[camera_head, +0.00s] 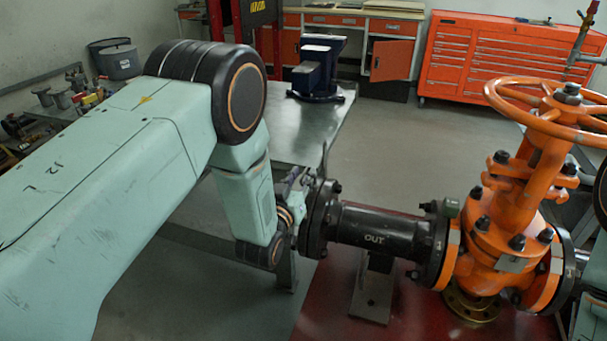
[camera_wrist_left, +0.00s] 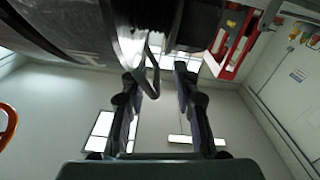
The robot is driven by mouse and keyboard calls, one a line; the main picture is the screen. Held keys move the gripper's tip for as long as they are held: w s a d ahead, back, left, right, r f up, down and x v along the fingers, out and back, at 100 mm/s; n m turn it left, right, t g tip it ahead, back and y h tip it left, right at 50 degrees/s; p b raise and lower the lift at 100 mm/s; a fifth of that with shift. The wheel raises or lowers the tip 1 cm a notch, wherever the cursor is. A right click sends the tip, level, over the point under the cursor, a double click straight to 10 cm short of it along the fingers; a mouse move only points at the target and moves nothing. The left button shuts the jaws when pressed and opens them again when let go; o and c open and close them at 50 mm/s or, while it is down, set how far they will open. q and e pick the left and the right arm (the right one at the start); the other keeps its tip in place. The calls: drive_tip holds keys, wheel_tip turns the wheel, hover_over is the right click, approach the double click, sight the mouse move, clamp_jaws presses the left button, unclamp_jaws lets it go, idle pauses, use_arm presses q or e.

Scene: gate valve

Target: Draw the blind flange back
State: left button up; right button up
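The black pipe (camera_head: 375,228) marked OUT ends on the left in a dark bolted flange face (camera_head: 318,220). I cannot clearly separate the blind flange from the pipe's own flange there. A thin dark tab rises above that end. My left gripper (camera_head: 296,186) is right beside the flange end, partly hidden by my wrist. In the left wrist view its two fingers (camera_wrist_left: 155,75) stand apart, with a thin curved strip (camera_wrist_left: 152,80) between them that neither finger clearly touches. A large dark round body (camera_wrist_left: 75,35) fills the top left there. My right gripper is not in view.
An orange gate valve (camera_head: 500,240) with a handwheel (camera_head: 560,110) joins the pipe's right end. A pipe support (camera_head: 372,290) stands on the red base. A metal bench (camera_head: 310,130) with a vise (camera_head: 318,70) lies behind my left arm. Open floor lies beyond the pipe.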

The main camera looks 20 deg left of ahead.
use_arm(q)
drive_tip(key=shift+w, duration=0.4)
drive_tip(key=shift+d+r, duration=0.3)
drive_tip(key=shift+w+a+f, duration=0.2)
drive_tip(key=shift+a+f, duration=0.05)
drive_tip(key=shift+c, duration=1.3)
drive_tip(key=shift+s+d+r, duration=0.15)
drive_tip(key=shift+d, duration=0.1)
clamp_jaws()
drive_tip(key=shift+a, duration=0.15)
